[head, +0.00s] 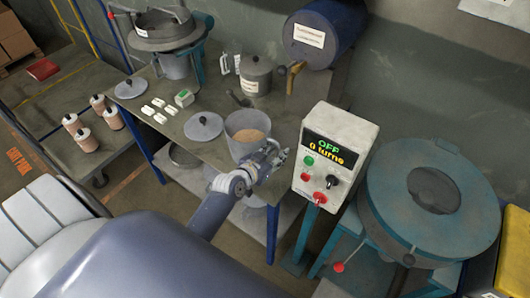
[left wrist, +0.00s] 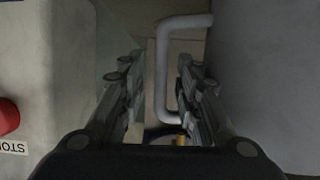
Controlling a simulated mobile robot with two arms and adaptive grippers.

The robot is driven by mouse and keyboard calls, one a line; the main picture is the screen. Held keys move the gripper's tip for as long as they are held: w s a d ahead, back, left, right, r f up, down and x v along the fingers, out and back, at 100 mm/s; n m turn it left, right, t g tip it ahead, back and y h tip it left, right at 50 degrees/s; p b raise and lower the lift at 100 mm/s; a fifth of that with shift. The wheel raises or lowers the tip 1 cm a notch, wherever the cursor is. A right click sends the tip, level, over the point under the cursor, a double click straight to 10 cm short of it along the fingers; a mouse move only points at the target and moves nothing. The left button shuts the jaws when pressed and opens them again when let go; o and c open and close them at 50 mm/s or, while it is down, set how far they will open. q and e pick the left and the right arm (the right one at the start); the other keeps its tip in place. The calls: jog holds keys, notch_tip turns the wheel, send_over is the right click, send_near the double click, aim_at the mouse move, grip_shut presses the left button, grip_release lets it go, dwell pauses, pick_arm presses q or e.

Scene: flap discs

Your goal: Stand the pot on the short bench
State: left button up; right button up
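A grey open pot (head: 243,120) with tan grainy contents stands upright near the front right corner of a bench (head: 190,138). My left gripper (head: 270,157) is at the pot's right side, by its handle. In the left wrist view the pot's wall (left wrist: 275,80) fills the right, and its pale loop handle (left wrist: 162,75) lies between my left gripper's fingers (left wrist: 158,95). The fingers are apart, with gaps beside the handle bar. I cannot tell which surface is the short bench. My right gripper is not in view.
A control box (head: 335,155) reading OFF stands right of the pot; its red button (left wrist: 8,117) is close in the left wrist view. A lidded pot (head: 256,75), loose lid (head: 203,126) and white blocks (head: 160,110) share the bench. A round machine (head: 430,200) stands at right.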

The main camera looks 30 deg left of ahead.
pick_arm(q)
jog(key=b+v, duration=0.1)
jog(key=v, duration=0.9)
jog(key=shift+s+r, duration=0.15)
jog(key=shift+s, duration=0.25)
